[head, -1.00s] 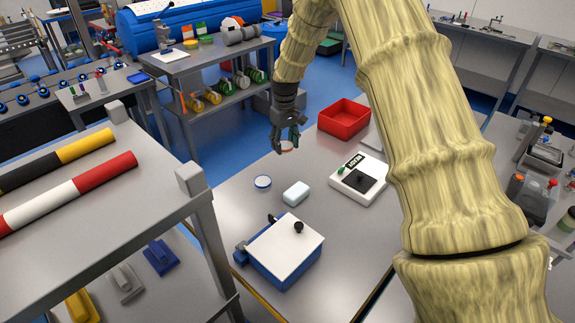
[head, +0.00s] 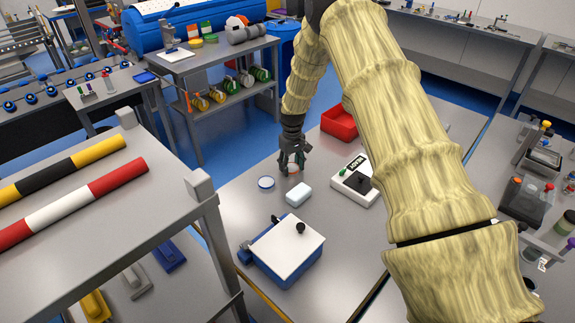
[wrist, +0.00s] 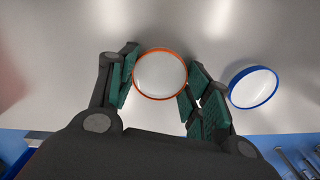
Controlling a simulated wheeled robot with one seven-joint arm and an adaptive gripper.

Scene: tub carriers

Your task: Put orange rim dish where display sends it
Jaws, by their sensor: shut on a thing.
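The orange rim dish (wrist: 160,74) is round and white inside with an orange rim. My gripper (head: 293,164) has its green-padded fingers at either side of it, shut on it; the gripper also shows in the wrist view (wrist: 158,90). In the head view the dish (head: 293,169) is small and low over the table; I cannot tell if it touches the top. A blue-rimmed dish (head: 266,183) lies just left of it, and to the right in the wrist view (wrist: 253,87). A white device with a dark display (head: 362,163) stands to the right; its text is too small to read surely.
A red open bin (head: 337,124) stands behind, partly hidden by my arm. A white block (head: 298,195) lies in front of the dishes. A blue box with a white lid and black knob (head: 288,245) stands nearer. A bench with striped bars (head: 150,205) is at the left.

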